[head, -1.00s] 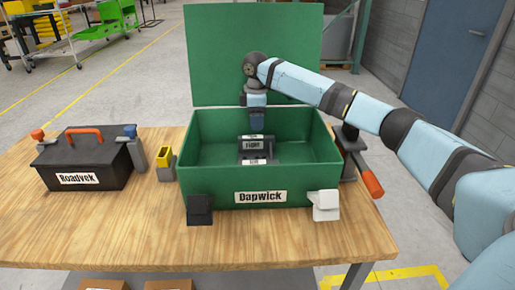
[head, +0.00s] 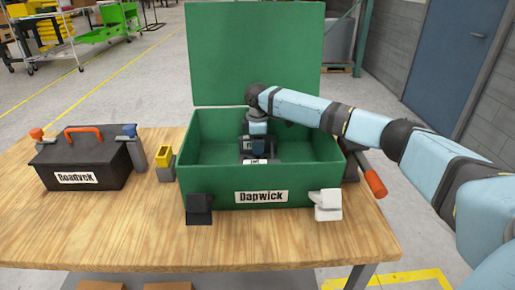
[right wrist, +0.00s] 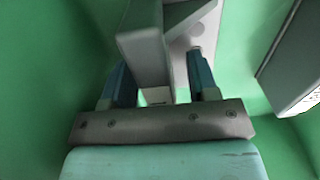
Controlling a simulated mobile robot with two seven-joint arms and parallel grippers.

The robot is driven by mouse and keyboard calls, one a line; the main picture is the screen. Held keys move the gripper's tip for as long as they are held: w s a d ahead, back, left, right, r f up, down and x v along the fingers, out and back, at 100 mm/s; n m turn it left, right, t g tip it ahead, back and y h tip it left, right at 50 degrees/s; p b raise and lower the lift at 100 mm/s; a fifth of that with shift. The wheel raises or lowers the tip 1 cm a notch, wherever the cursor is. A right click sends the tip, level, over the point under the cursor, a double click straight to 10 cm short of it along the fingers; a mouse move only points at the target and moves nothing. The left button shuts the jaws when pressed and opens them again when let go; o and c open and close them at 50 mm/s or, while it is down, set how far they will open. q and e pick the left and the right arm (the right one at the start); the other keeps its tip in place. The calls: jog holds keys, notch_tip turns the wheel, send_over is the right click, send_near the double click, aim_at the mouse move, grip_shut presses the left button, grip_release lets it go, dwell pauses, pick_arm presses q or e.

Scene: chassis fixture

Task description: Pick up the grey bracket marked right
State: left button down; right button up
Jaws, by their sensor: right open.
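The grey bracket (head: 245,157) sits on the floor of the open green Dapwick box (head: 215,196), near its middle. White labels show on it, but my right gripper hides much of it and the marking is hard to read now. My right gripper (head: 258,149) reaches down into the box at the bracket. In the right wrist view my right gripper (right wrist: 161,82) is open, its two fingers on either side of a grey upright part of the bracket (right wrist: 147,55). Contact cannot be told. My left gripper is not in view.
The green lid (head: 225,55) stands open behind the box. A black toolbox (head: 85,165) and yellow-topped block (head: 166,163) stand left. A red-handled clamp (head: 374,181) is at the right. The front wooden table (head: 120,230) is clear.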

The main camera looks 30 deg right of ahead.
grip_shut()
